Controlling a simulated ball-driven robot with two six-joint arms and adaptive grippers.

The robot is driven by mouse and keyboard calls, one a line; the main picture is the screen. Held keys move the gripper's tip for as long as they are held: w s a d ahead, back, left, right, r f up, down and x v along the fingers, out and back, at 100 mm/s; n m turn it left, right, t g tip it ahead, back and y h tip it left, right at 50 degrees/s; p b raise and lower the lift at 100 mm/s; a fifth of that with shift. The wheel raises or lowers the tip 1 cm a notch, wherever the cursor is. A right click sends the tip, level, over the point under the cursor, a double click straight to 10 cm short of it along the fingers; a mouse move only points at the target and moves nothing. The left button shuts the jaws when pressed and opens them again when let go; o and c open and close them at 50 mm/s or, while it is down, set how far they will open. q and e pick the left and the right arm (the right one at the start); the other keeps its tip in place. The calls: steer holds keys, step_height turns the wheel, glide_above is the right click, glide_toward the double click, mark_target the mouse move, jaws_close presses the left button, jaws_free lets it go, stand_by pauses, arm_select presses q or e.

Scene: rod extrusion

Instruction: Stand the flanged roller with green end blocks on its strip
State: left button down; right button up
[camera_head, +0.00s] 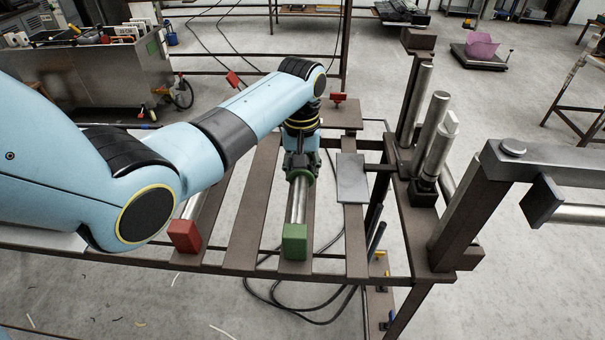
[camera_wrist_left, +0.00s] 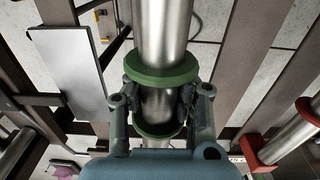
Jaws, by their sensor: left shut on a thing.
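The flanged roller (camera_head: 298,205) is a bright metal bar with a green end block (camera_head: 294,241) at its near end. It runs away from me, lined up with a brown strip (camera_head: 269,190) of the rack; I cannot tell whether it touches the strip. My left gripper (camera_head: 301,172) reaches down over the roller and hides its far end. In the left wrist view the roller (camera_wrist_left: 163,28) passes between the fingers of my left gripper (camera_wrist_left: 160,103), which are shut on the bare metal between two green flanges (camera_wrist_left: 161,76). My right gripper is not in view.
A roller with a red end block (camera_head: 184,236) lies left of the green one. A grey plate (camera_head: 351,178) and upright metal cylinders (camera_head: 430,135) stand to the right. A steel frame (camera_head: 470,205) rises at the right edge. Gaps separate the strips.

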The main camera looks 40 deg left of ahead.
arm_select(q)
steer(key=shift+w+f, duration=0.1)
steer(key=shift+f, duration=0.2)
steer(key=c, duration=1.2)
jaws_free()
steer(key=shift+f, duration=0.15)
steer(key=shift+c, duration=0.2)
step_height(320, 180, up, 12)
steer(key=shift+r, duration=0.15)
steer(key=shift+s, duration=0.2)
